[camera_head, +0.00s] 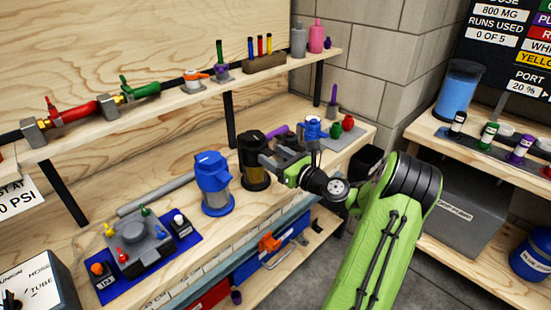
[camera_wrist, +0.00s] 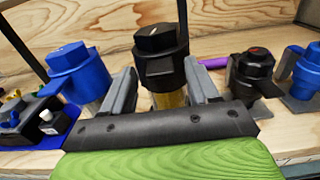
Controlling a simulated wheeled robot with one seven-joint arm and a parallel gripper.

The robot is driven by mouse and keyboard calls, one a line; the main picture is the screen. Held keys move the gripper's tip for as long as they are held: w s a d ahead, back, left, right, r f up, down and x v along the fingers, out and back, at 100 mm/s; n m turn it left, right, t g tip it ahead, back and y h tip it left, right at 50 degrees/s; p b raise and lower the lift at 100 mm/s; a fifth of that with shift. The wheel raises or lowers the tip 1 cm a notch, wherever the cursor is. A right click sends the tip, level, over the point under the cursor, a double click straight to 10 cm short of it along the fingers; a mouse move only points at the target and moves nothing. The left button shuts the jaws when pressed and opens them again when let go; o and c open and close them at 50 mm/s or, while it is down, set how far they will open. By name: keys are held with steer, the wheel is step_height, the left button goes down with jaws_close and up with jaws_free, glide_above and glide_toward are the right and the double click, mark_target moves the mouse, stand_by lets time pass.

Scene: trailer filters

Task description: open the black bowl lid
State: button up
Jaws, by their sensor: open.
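The black-lidded filter (camera_head: 253,148) stands upright on the lower wooden shelf, with an amber see-through bowl under its black lid. In the wrist view its black lid (camera_wrist: 160,50) is in the middle, with a pale mark on top, and the amber bowl (camera_wrist: 170,97) shows below. My gripper (camera_head: 268,157) is at the right side of this filter in the head view. In the wrist view my gripper (camera_wrist: 161,78) is open, one finger to each side of the filter. I cannot tell whether either finger touches it.
A blue-lidded filter (camera_head: 213,183) stands close on the left. A smaller black unit (camera_wrist: 251,72) and a blue unit (camera_wrist: 308,70) stand on the right. A purple rod (camera_wrist: 213,62) lies behind. The upper shelf (camera_head: 180,100) runs above and behind.

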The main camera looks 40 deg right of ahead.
steer(key=shift+c, duration=0.4)
jaws_close()
steer(key=shift+r, duration=0.1)
